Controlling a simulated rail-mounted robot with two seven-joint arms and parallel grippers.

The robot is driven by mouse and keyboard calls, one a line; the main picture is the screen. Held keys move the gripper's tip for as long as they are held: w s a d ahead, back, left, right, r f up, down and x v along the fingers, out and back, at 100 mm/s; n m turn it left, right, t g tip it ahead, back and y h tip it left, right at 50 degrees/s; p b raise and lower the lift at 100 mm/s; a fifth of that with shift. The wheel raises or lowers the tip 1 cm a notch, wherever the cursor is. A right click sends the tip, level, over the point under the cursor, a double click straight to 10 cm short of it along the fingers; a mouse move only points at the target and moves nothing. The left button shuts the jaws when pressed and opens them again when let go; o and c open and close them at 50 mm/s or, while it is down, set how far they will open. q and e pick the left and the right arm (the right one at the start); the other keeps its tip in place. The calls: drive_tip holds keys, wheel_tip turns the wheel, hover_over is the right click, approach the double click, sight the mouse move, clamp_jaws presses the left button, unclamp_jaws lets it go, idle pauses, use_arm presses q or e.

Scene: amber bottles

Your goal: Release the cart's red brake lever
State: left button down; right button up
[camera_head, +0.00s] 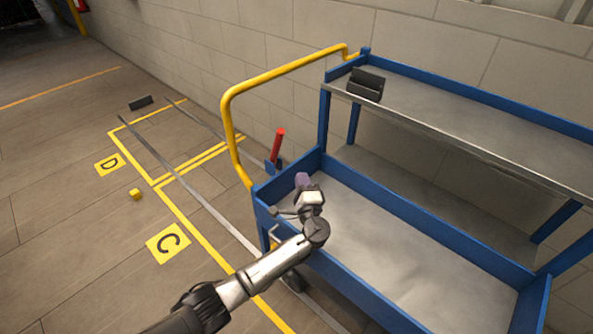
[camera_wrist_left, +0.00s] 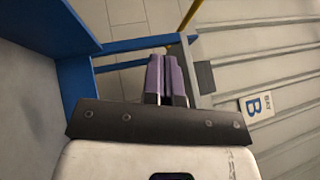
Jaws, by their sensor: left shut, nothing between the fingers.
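The red brake lever (camera_head: 278,144) stands up, slightly tilted, from a small blue bracket at the left end of the blue cart (camera_head: 322,130), beside the yellow handle. My left gripper (camera_head: 302,180) is over the left end of the cart's lower tray, a little to the right of and below the lever in the head view. Its purple fingers (camera_wrist_left: 167,80) are shut with nothing between them. The lever is not visible in the left wrist view. My right gripper is not in view.
The yellow handle (camera_head: 230,120) arches over the cart's left end. A dark box (camera_head: 367,84) sits on the upper shelf. A small yellow block (camera_head: 135,194) and a dark stop (camera_head: 140,102) lie on the floor. A "B" sign (camera_wrist_left: 257,106) shows in the wrist view.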

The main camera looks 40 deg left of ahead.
sight(276, 148)
use_arm(q)
drive_tip(key=s+a+b+x, duration=0.1)
drive_tip(key=s+b+x, duration=0.1)
drive_tip(key=x, duration=0.9)
drive_tip(key=shift+a+r+b, duration=0.35)
drive_tip(key=shift+a+b, duration=0.25)
drive_tip(key=shift+b, duration=0.15)
